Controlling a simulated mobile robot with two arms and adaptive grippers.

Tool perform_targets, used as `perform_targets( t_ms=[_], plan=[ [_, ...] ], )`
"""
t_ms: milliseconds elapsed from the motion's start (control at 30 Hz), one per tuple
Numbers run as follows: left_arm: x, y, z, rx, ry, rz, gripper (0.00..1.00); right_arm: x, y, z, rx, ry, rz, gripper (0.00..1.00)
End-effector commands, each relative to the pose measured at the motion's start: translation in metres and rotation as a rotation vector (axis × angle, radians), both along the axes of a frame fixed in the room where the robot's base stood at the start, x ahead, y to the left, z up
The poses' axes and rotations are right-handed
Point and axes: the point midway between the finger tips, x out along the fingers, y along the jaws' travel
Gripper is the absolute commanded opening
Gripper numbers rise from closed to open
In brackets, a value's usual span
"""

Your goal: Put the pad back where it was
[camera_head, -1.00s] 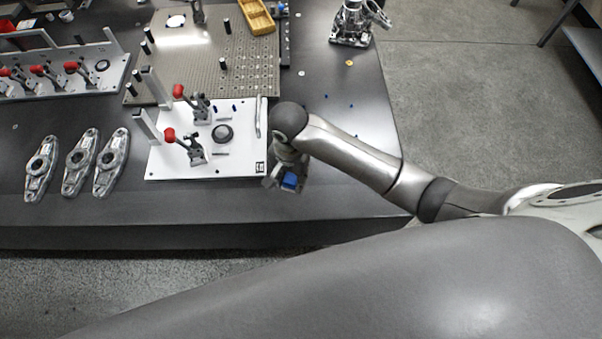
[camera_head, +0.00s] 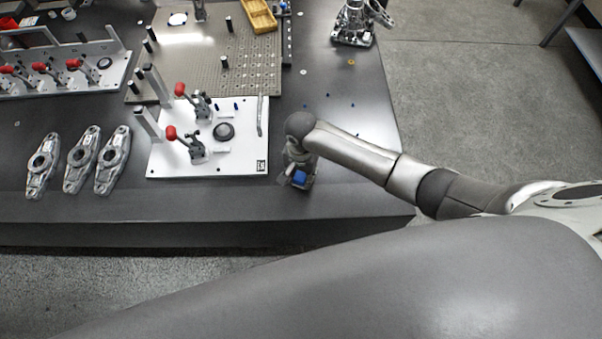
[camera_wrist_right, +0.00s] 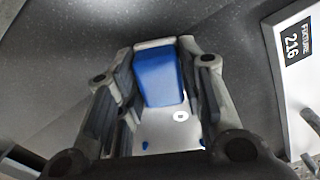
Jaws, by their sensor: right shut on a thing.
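My right gripper (camera_head: 297,180) is just right of the white fixture plate (camera_head: 180,165), over the front part of the dark table. It is shut on a blue pad (camera_head: 300,176). In the right wrist view the blue pad (camera_wrist_right: 158,78) sits between the two fingers of my right gripper (camera_wrist_right: 160,62). A pale surface with a small white disc and blue spots shows below the pad. The plate edge (camera_wrist_right: 290,110), labelled FIXTURE 216, is at the right there. The gap between pad and table is hard to judge. My left gripper is not in view.
A perforated plate (camera_head: 205,60) and a yellow tray (camera_head: 259,15) are behind. Small blue pins (camera_head: 328,96) stand on the table.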

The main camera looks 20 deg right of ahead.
Motion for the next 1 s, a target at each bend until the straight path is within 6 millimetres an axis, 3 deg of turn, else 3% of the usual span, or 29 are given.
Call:
perform_targets(
  t_ms=[133, 167, 300, 700, 867, 1000],
  plan=[
    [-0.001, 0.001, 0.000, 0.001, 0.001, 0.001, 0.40, 0.000, 0.000, -0.004, 0.001, 0.001, 0.000, 0.16],
    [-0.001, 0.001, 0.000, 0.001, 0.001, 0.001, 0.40, 0.000, 0.000, -0.003, 0.000, 0.000, 0.000, 0.39],
    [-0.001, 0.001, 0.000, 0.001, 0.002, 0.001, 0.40, 0.000, 0.000, -0.003, 0.000, 0.000, 0.000, 0.57],
    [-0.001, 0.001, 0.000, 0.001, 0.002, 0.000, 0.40, 0.000, 0.000, 0.003, 0.000, 0.000, 0.000, 0.57],
    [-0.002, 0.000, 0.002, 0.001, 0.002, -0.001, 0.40, 0.001, 0.000, 0.027, 0.002, -0.003, 0.000, 0.57],
    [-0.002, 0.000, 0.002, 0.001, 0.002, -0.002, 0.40, 0.001, 0.001, 0.058, 0.003, -0.004, 0.000, 0.57]
  ],
)
